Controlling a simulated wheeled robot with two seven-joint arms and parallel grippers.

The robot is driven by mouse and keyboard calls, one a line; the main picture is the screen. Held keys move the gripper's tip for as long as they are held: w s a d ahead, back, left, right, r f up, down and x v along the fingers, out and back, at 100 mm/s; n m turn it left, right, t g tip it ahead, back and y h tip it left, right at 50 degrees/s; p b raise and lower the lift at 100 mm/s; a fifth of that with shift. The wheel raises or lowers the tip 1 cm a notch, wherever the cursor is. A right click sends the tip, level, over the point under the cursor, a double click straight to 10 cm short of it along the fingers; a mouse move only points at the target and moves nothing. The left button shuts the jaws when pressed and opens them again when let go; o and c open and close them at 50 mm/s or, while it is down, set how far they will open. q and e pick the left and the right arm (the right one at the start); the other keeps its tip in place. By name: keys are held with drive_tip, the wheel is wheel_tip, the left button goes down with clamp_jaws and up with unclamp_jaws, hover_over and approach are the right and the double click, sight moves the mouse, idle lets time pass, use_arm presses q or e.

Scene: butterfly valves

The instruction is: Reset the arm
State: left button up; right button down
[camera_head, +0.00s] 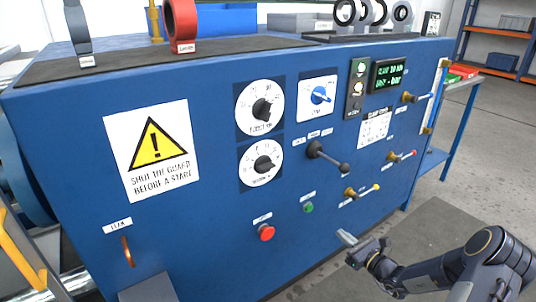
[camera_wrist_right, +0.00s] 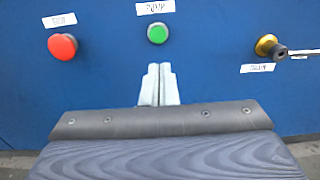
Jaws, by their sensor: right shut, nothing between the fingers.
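My right gripper (camera_head: 347,238) is at the lower right of the head view, in front of the lower edge of the blue machine panel (camera_head: 215,220). Its pale fingers are shut together with nothing between them, as the right wrist view also shows (camera_wrist_right: 158,84). The fingertips are below the green button (camera_wrist_right: 157,33) and appear apart from the panel. The red button (camera_wrist_right: 62,46) is to the left of the green one. A brass valve (camera_wrist_right: 268,46) with a dark-tipped stem is to the right. My left gripper is not in view.
A black-knobbed lever (camera_head: 345,168), a yellow-handled valve (camera_head: 351,193) and a red-handled valve (camera_head: 393,157) stick out from the panel. An orange-and-blue shelf (camera_head: 500,30) stands at the back right. The floor (camera_head: 490,170) right of the machine is mostly clear.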

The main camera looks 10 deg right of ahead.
drive_tip(key=s+a+r+n+g+y, duration=0.3)
drive_tip(key=s+a+r+n+g, duration=0.25)
drive_tip(key=a+r+n, duration=0.3)
drive_tip(key=s+a+r+n+g+y, duration=0.35)
drive_tip(key=s+a+r+n, duration=0.25)
drive_tip(key=a+r+n, duration=0.3)
drive_tip(key=s+a+f+n+g+h, duration=0.1)
drive_tip(key=s+n+g+h, duration=0.1)
drive_tip(key=s+n+h, duration=1.4)
drive_tip(key=s+r+m+y+p, duration=0.1)
drive_tip(key=s+r+y+p, duration=0.1)
drive_tip(key=r+p, duration=1.2)
drive_tip(key=s+r+m+y+p, duration=0.2)
drive_tip(key=r+y+p, duration=0.3)
drive_tip(key=r+p, duration=0.9)
drive_tip(key=shift+s+r+p, duration=0.4)
drive_tip(key=shift+s, duration=0.2)
drive_tip(key=shift+a, duration=0.1)
